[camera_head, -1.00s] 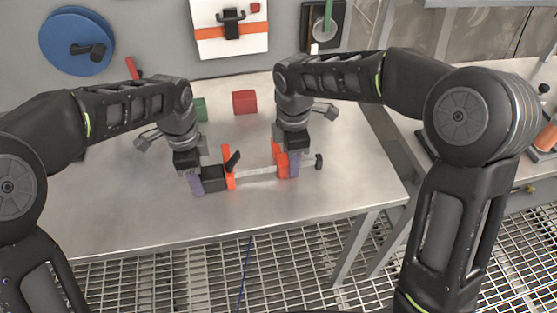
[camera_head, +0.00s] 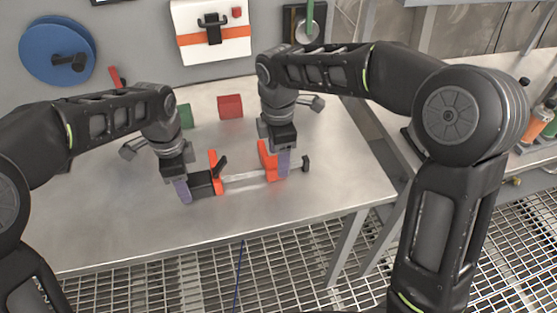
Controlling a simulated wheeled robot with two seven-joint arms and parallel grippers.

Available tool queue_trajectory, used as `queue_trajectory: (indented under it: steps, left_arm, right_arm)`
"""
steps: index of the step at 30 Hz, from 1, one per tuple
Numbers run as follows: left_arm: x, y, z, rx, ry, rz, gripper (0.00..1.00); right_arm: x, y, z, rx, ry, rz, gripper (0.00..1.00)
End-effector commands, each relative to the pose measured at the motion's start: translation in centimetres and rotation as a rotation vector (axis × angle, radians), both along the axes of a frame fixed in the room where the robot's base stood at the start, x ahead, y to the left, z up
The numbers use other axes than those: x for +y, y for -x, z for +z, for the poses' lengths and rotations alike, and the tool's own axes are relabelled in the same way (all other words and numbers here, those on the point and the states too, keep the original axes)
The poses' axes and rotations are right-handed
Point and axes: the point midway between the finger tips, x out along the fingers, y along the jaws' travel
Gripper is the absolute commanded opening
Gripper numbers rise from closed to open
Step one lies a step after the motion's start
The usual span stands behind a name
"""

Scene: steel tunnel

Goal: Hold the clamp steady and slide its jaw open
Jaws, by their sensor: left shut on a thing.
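The clamp lies along the middle of the steel table, with a pale bar (camera_head: 244,178) between two orange jaws. The left jaw (camera_head: 214,173) has a small black lever beside it and a black block (camera_head: 203,184) at its left. The right jaw (camera_head: 267,160) stands apart from the left one.
A red block (camera_head: 230,106) and a green block (camera_head: 185,116) stand behind the clamp. A blue disc (camera_head: 57,50) and a white panel (camera_head: 213,50) are at the back wall. The table front (camera_head: 110,235) is clear. Another bench (camera_head: 460,115) stands at the right.

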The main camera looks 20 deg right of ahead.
Motion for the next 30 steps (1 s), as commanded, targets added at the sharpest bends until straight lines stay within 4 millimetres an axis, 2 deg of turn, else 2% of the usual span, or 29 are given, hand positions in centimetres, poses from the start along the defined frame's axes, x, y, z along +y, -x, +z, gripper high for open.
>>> queue_trajectory:
  steps: [9, 13, 18, 28, 29, 30]
  left_arm:
    - [0.0, 0.0, 0.0, 0.0, 0.001, -0.001, 0.0]
    - [-0.1, 0.0, 0.0, 0.0, 0.001, -0.001, 0.0]
    - [-0.1, 0.0, 0.0, 0.0, 0.001, -0.001, 0.0]
    - [-0.1, 0.0, 0.0, 0.0, 0.002, -0.001, 0.0]
    - [-0.1, 0.0, 0.0, 0.0, 0.002, -0.001, 0.48]
    - [-0.1, 0.0, 0.0, 0.0, 0.002, -0.001, 0.51]
  right_arm:
    - [0.0, -0.1, 6.6, -0.005, -0.001, -0.001, 0.62]
    - [0.0, -0.1, 8.5, -0.004, -0.001, 0.001, 0.62]
    - [0.0, 0.0, 9.5, -0.001, -0.001, 0.001, 0.62]
    - [0.0, 0.0, 9.5, -0.001, 0.0, 0.001, 0.62]
    - [0.0, 0.0, 9.5, -0.001, 0.0, 0.001, 0.62]
    - [0.0, 0.0, 9.5, -0.001, 0.0, 0.001, 0.62]
